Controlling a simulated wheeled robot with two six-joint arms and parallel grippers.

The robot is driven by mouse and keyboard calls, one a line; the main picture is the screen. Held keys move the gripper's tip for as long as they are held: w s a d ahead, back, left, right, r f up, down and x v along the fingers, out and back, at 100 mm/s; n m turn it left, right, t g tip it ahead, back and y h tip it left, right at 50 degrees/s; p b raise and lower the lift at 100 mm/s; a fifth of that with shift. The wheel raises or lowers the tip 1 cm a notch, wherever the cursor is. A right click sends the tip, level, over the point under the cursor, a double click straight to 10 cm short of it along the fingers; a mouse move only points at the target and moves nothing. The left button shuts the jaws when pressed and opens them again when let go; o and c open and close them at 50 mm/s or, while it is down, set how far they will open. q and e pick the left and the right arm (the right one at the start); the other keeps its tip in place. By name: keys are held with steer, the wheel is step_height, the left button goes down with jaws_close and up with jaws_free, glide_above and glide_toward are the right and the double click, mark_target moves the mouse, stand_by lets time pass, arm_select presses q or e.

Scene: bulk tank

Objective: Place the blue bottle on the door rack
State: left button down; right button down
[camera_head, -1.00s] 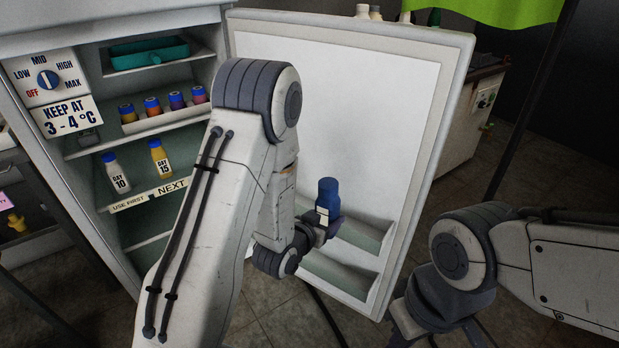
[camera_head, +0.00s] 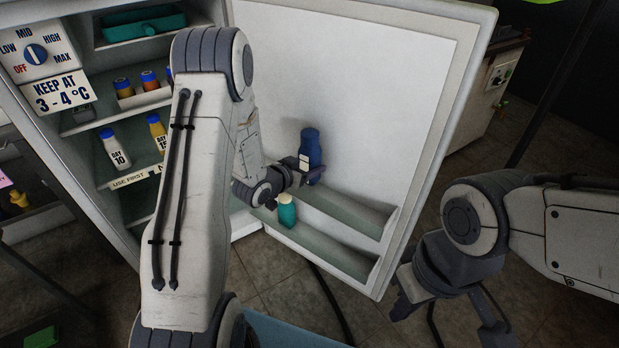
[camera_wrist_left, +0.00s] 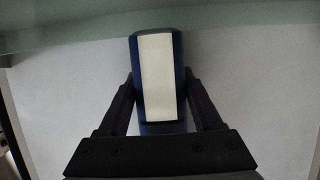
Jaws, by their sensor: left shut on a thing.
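The blue bottle (camera_head: 311,148) is upright in my left gripper (camera_head: 304,171), in front of the open fridge door's white inner panel. In the left wrist view, the blue bottle (camera_wrist_left: 160,82) with its pale label sits between the two dark fingers of the left gripper (camera_wrist_left: 160,100), which are shut on it. The door rack (camera_head: 350,212) has an upper trough just below the bottle and a lower trough (camera_head: 345,260). I cannot tell whether the bottle's base touches the upper trough. My right gripper (camera_head: 452,322) is open and empty at lower right.
A teal bottle (camera_head: 287,213) with a pale cap stands by the lower trough, below my left gripper. The fridge shelves at left hold several small bottles, including a DAY 10 bottle (camera_head: 115,150), and a teal tray (camera_head: 145,22). A machine (camera_head: 490,90) stands behind the door.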

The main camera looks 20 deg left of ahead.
arm_select(q)
steer(key=shift+w+a+f+b, duration=0.1)
steer(key=shift+f+b, duration=0.45)
steer(key=shift+f, duration=1.55)
steer(key=shift+f, duration=0.15)
steer(key=shift+c, duration=0.3)
jaws_free()
